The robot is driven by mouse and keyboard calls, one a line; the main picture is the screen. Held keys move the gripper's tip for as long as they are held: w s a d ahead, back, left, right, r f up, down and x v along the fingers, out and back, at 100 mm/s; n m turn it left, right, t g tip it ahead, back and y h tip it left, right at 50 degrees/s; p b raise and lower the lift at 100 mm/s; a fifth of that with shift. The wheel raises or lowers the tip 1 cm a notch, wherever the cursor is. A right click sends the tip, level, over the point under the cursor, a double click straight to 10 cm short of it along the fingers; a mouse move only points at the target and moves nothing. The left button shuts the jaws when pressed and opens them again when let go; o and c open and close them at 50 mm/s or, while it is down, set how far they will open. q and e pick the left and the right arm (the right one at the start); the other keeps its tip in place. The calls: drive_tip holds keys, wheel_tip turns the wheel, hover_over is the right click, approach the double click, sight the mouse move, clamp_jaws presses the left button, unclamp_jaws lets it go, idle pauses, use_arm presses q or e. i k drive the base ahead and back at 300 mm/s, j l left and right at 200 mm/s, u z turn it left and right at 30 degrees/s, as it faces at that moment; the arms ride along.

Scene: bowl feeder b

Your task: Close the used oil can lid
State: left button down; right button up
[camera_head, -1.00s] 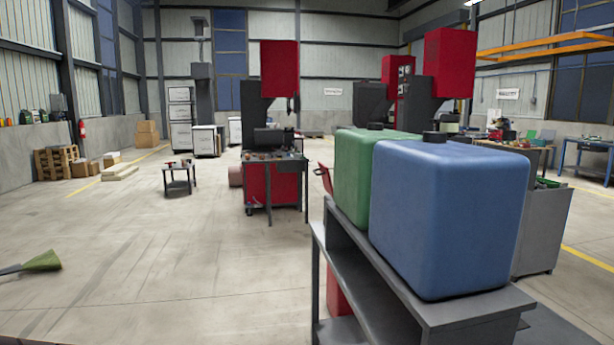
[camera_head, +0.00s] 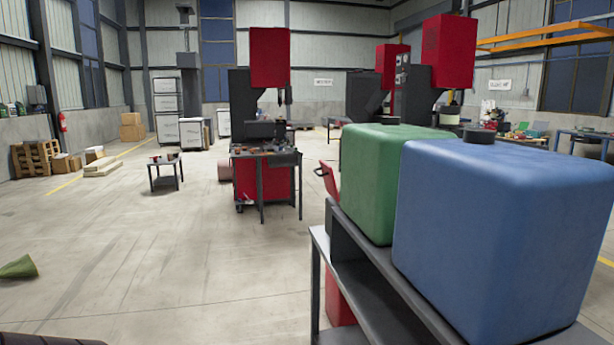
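A tilted red panel (camera_head: 328,181) shows just left of the green container, behind the dark shelf; it looks like the raised lid of the used oil can. A red body (camera_head: 338,300) shows low behind the shelf frame, probably the same can, mostly hidden. Whether the two parts join cannot be seen. Neither of my grippers is in view.
A dark metal shelf (camera_head: 412,312) stands close at right, with a green container (camera_head: 372,190) and a large blue container (camera_head: 495,240) on top. A red machine with a bench (camera_head: 265,158) and a small table (camera_head: 165,170) stand farther off. Floor at left is mostly clear.

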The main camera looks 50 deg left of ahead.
sight(327, 171)
drive_tip(key=i+j, duration=0.1)
drive_tip(key=j, duration=0.35)
drive_tip(key=i+j, duration=0.1)
drive_tip(key=j, duration=0.3)
drive_tip(key=i+j, duration=0.1)
drive_tip(key=j, duration=0.35)
drive_tip(key=i+j, duration=0.1)
drive_tip(key=j, duration=0.35)
drive_tip(key=i+j, duration=0.1)
drive_tip(key=j, duration=0.3)
drive_tip(key=i+j, duration=0.1)
drive_tip(key=j, duration=0.35)
drive_tip(key=i+j, duration=0.1)
drive_tip(key=j, duration=0.3)
